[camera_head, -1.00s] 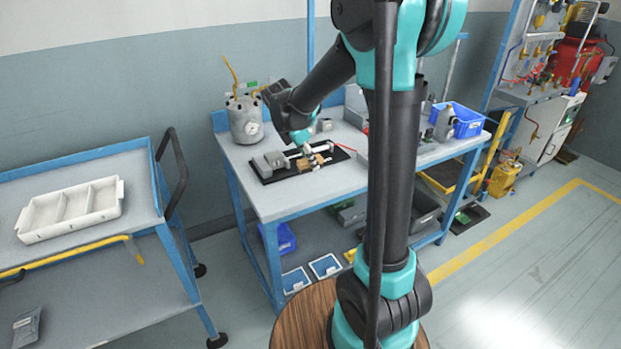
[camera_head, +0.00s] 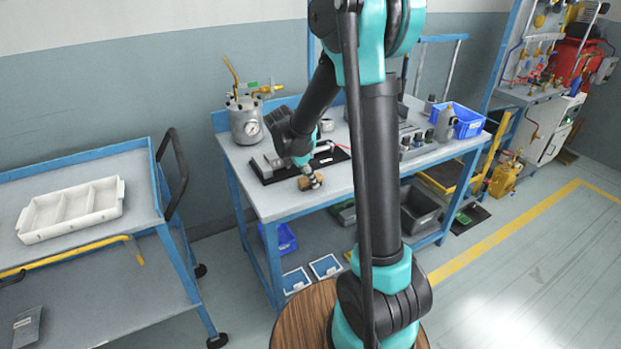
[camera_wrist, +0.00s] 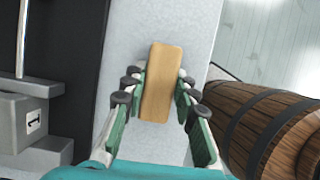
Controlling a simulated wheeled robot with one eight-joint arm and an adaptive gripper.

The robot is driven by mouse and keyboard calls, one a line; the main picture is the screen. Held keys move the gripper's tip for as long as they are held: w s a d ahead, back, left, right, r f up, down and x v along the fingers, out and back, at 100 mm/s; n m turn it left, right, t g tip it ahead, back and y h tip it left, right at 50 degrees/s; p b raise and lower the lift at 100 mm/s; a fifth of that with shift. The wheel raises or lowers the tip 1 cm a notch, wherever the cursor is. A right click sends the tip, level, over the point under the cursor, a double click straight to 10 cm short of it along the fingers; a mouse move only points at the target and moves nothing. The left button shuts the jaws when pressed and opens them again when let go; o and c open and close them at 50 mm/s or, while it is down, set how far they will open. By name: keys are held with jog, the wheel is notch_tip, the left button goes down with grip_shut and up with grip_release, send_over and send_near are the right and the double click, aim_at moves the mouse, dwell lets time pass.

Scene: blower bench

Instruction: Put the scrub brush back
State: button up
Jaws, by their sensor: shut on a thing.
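The scrub brush (camera_wrist: 160,82) shows as a plain tan wooden block in the wrist view. My gripper (camera_wrist: 160,95) is shut on it, with a finger on each long side. In the head view the brush (camera_head: 309,184) is at the front edge of the blue-framed bench (camera_head: 268,205), in my gripper (camera_head: 310,177). Any bristles are hidden. I cannot tell whether the brush touches the bench top.
A black mat (camera_head: 268,177) with a grey block fixture (camera_wrist: 25,120) lies just behind the brush. A metal canister with a gauge (camera_head: 246,122) stands at the bench's back left. A blue bin (camera_head: 462,120) stands at the right. A white divided tray (camera_head: 72,208) sits on the left cart.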

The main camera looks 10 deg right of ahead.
jog(key=o, duration=1.1)
jog(key=shift+r, duration=0.1)
jog(key=v, duration=1.2)
jog(key=s+d+f+m+t+y, duration=0.1)
jog(key=s+d+f+m, duration=0.1)
jog(key=s+f+m, duration=0.2)
jog(key=s+d+f+m+t+y, duration=0.1)
jog(key=s+d+f+m+y, duration=0.1)
jog(key=s+m, duration=0.7)
jog(key=s+d+f+m+y, duration=0.1)
jog(key=s+d+f+m, duration=0.3)
jog(key=s+f+m, duration=0.2)
jog(key=shift+s+d+m+t, duration=0.1)
jog(key=shift+s+m+t, duration=0.1)
jog(key=shift+s+m, duration=0.35)
jog(key=shift+s+d+m+t, duration=0.15)
jog(key=shift+s+m+t, duration=0.1)
jog(key=shift+m, duration=0.5)
